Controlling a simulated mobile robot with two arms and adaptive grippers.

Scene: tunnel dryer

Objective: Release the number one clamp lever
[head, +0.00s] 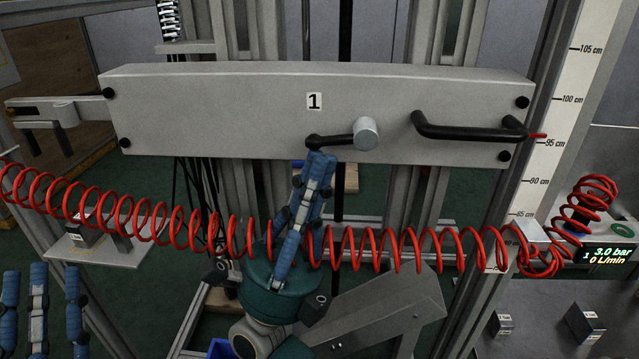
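A grey crossbeam (220,95) marked with a "1" label (314,101) spans the view. The number one clamp lever (338,140) is a black arm on a silver round hub (366,134) below and right of the label. It lies nearly level, with its black knob end to the left. My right gripper (318,165), with blue fingers, points up just below the knob end. Its fingers overlap in this view, so whether they touch the lever is unclear. My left gripper (40,275) is at the bottom left, fingers apart and empty, far from the lever.
A red coiled hose (400,250) hangs across the view below the beam, passing by my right gripper. A black handle (470,128) sits on the beam's right. A height scale (557,130) stands at right, beside a display (609,255) reading 3.0 bar, 0 L/min.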

